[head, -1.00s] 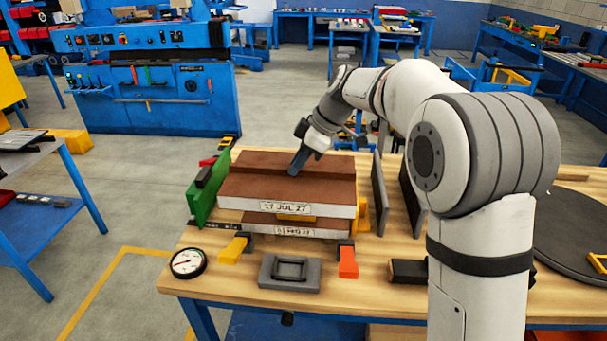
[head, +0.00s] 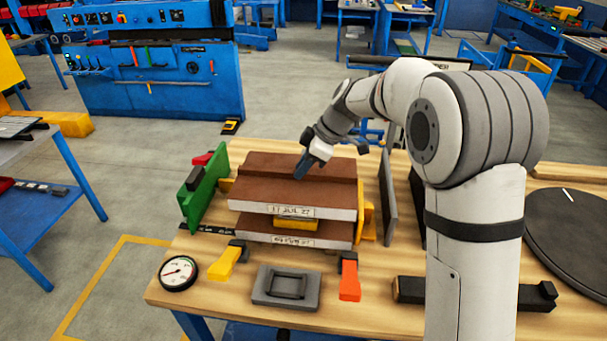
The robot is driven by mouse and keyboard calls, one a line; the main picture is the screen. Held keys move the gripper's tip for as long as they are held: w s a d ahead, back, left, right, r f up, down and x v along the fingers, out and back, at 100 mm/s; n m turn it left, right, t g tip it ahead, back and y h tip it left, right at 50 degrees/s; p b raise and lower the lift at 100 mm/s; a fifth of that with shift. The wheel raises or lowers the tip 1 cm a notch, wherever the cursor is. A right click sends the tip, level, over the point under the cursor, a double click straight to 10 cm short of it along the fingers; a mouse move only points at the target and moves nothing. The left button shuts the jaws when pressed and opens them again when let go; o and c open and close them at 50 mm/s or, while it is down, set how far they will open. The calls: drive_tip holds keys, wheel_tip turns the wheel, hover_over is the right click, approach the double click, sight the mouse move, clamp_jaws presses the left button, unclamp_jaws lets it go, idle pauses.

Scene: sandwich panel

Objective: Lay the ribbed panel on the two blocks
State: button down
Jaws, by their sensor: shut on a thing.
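The ribbed panel (head: 265,190) is brown on top with a raised rib and a pale front edge labelled "17 JUL 27". My gripper (head: 301,174) is shut on its rib from above; the fingertips are partly hidden. The panel lies roughly level above a second brown panel (head: 258,228) on the bench. A yellow block (head: 296,223) shows in the gap between the two panels, near the front edge. The other block is hidden. I cannot tell whether the ribbed panel touches the yellow block or hangs just above it.
A green upright plate (head: 203,192) stands close on the left, a yellow bracket (head: 366,222) close on the right. Yellow (head: 228,260) and orange (head: 349,279) clamps, a grey handled plate (head: 286,287) and a dial gauge (head: 178,272) lie in front. A grey upright plate (head: 388,197) stands farther right.

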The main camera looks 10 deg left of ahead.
sight(304, 178)
wheel_tip(304, 178, down, 3)
drive_tip(key=shift+d, duration=0.1)
drive_tip(key=shift+f+b, duration=0.3)
drive_tip(key=shift+b, duration=0.05)
drive_tip(key=shift+f, duration=0.1)
drive_tip(key=c, duration=1.3)
unclamp_jaws()
drive_tip(key=shift+o, duration=0.2)
